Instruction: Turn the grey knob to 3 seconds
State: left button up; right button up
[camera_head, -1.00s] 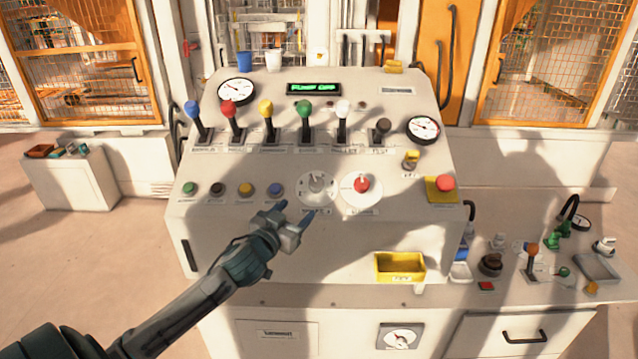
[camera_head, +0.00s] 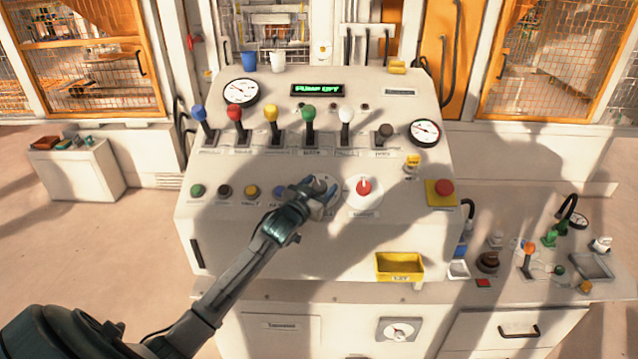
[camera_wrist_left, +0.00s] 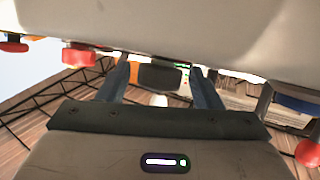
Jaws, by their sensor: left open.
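The grey knob (camera_head: 321,183) sits on a pale round dial in the middle of the control panel, left of the red knob. My left gripper (camera_head: 321,188) is open at the dial, with one finger on each side of the knob, and hides much of it. The dial's markings and the knob's setting cannot be read. In the left wrist view a dark grey knob (camera_wrist_left: 160,77) shows between the two spread fingers (camera_wrist_left: 162,88), with a gap on each side. Whether the fingertips touch the panel cannot be told. My right gripper is not in view.
The red knob (camera_head: 364,187) on its own dial is close to the right. A blue button (camera_head: 279,191) is close to the left. Coloured levers stand in a row above, including a green one (camera_head: 308,113). A yellow tray (camera_head: 399,267) is below right. The display (camera_head: 318,90) is lit green.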

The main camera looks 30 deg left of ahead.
pick_arm(q)
jog(key=shift+c, duration=0.2)
jog(key=c, duration=0.9)
jog(key=shift+c, duration=0.2)
jog(key=shift+f+n+y+b, duration=0.15)
jog(key=shift+n+y+b, duration=0.15)
jog(key=shift+b, duration=0.4)
jog(key=n+g+y+b, duration=0.2)
jog(key=n+y+b, duration=0.3)
jog(key=b, duration=0.3)
jog(key=n+g+y+b, duration=0.2)
jog(key=n+y+b, duration=0.3)
jog(key=b, duration=0.4)
jog(key=shift+d+f, duration=0.1)
jog(key=shift+n+g+y+b, duration=0.4)
jog(key=shift+g+b, duration=0.1)
jog(key=shift+b, duration=0.1)
jog(key=shift+r+n, duration=0.25)
jog(key=shift+n, duration=0.05)
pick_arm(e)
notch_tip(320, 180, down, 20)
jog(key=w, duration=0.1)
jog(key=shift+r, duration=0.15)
